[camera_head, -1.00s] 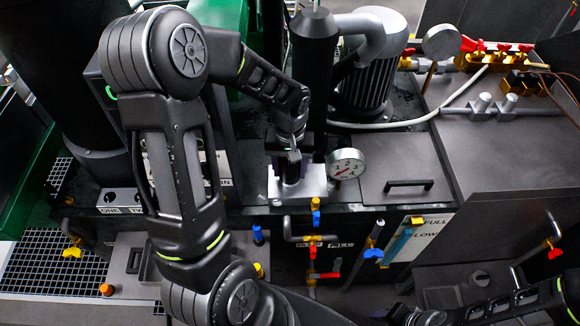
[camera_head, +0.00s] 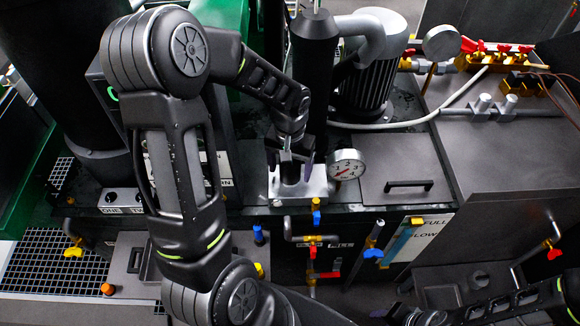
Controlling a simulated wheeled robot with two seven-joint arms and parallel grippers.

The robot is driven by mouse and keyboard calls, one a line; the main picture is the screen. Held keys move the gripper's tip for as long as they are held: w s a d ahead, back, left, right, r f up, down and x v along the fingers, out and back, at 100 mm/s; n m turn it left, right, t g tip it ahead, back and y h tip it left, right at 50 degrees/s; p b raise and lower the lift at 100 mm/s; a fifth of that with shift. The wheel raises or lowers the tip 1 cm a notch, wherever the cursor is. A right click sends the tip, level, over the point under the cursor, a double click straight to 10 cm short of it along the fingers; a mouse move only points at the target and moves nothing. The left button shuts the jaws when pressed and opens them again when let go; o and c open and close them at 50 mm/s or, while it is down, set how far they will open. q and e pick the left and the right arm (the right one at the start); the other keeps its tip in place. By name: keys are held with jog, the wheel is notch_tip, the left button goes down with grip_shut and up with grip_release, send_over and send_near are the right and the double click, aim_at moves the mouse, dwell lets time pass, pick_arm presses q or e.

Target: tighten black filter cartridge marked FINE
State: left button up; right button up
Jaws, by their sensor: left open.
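My left gripper (camera_head: 291,161) is open, pointing down over a grey mount block (camera_head: 313,188) in the middle of the view. A short dark cylinder (camera_head: 290,174) stands upright in this mount, between or just below the fingers. It may be the black filter cartridge; I cannot read any FINE marking on it. Whether the fingers touch it I cannot tell. A tall black cylinder (camera_head: 313,75) stands close behind the gripper. My left arm hides part of the machine on the left. My right arm shows at the bottom right, but I cannot make out its gripper.
A round gauge (camera_head: 346,164) sits just right of the mount. A lidded panel with a black handle (camera_head: 408,184) lies further right. A ribbed motor (camera_head: 365,85) stands behind. Pipes with a blue valve (camera_head: 373,254) and a red valve (camera_head: 326,275) are below, in front.

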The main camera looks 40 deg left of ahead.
pick_arm(q)
jog(key=shift+r, duration=0.1)
notch_tip(320, 180, up, 8)
jog(key=shift+f+b, duration=0.2)
jog(key=shift+b, duration=0.2)
dwell(0.7)
